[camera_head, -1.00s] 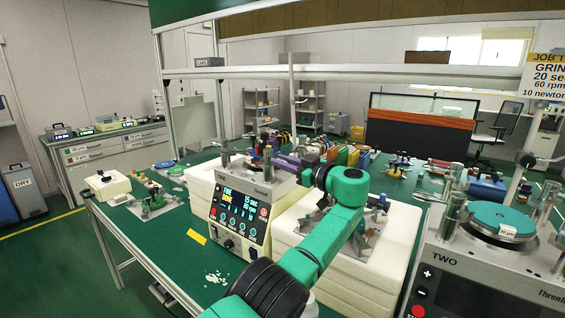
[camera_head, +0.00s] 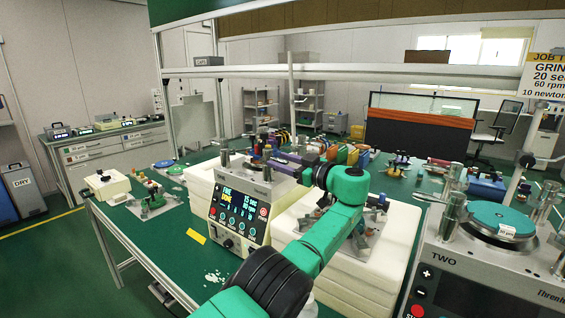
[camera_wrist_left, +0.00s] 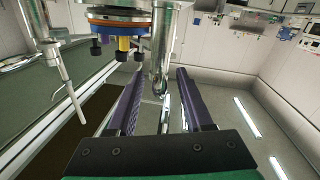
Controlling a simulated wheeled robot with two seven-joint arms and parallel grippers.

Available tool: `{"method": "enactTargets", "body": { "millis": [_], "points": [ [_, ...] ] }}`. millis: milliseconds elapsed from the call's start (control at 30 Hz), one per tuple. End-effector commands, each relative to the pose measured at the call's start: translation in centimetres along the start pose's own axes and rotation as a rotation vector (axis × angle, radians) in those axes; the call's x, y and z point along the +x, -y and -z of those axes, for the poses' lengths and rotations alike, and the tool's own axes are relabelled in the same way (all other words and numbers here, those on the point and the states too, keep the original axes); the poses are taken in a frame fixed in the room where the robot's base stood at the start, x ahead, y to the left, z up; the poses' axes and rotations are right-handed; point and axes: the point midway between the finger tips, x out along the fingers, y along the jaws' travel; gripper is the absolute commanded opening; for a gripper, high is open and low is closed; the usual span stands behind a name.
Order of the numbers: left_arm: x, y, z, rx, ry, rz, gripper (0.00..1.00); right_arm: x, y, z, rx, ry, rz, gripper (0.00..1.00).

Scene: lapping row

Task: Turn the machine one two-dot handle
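Machine one (camera_head: 238,205) is the pale unit with the lit screen reading FINE and DONE, on white blocks at the centre. My left gripper (camera_head: 279,160) reaches over its top from the right, purple fingers pointing left. In the left wrist view the fingers (camera_wrist_left: 160,75) are apart, with a shiny metal rod (camera_wrist_left: 160,78) showing between them; I cannot tell whether they touch it. No two-dot mark is legible. My right gripper is not in view.
Machine two (camera_head: 490,265), with a green disc (camera_head: 499,219) on top, stands at the right front. A pale box (camera_head: 108,185) and a small fixture (camera_head: 152,203) are on the green bench at left. Tools and coloured holders crowd the bench behind my gripper.

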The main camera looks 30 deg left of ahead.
Motion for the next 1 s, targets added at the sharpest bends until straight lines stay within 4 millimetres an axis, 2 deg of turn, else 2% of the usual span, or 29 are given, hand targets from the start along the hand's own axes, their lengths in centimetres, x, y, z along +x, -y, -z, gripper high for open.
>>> {"method": "enactTargets", "body": {
  "millis": [167, 300, 433, 700, 833, 1000],
  "points": [
    [0.0, -0.2, 0.7, -0.001, -0.001, 0.0, 0.51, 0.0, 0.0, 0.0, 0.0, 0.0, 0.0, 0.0],
    [0.0, -0.6, 3.3, -0.005, -0.003, 0.0, 0.51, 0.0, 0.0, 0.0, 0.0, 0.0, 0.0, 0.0],
    [0.0, -1.6, 8.1, 0.0, -0.002, 0.0, 0.51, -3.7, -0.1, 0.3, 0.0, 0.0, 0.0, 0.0],
    [0.0, -3.0, 15.1, 0.0, -0.001, 0.0, 0.51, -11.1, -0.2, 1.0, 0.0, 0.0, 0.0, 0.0],
    [0.0, -3.6, 18.0, 0.0, -0.001, 0.0, 0.51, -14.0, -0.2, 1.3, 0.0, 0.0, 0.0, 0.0],
    [0.0, -3.9, 19.7, 0.0, 0.0, 0.0, 0.51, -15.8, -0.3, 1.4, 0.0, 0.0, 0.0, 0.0]
  ]
}}
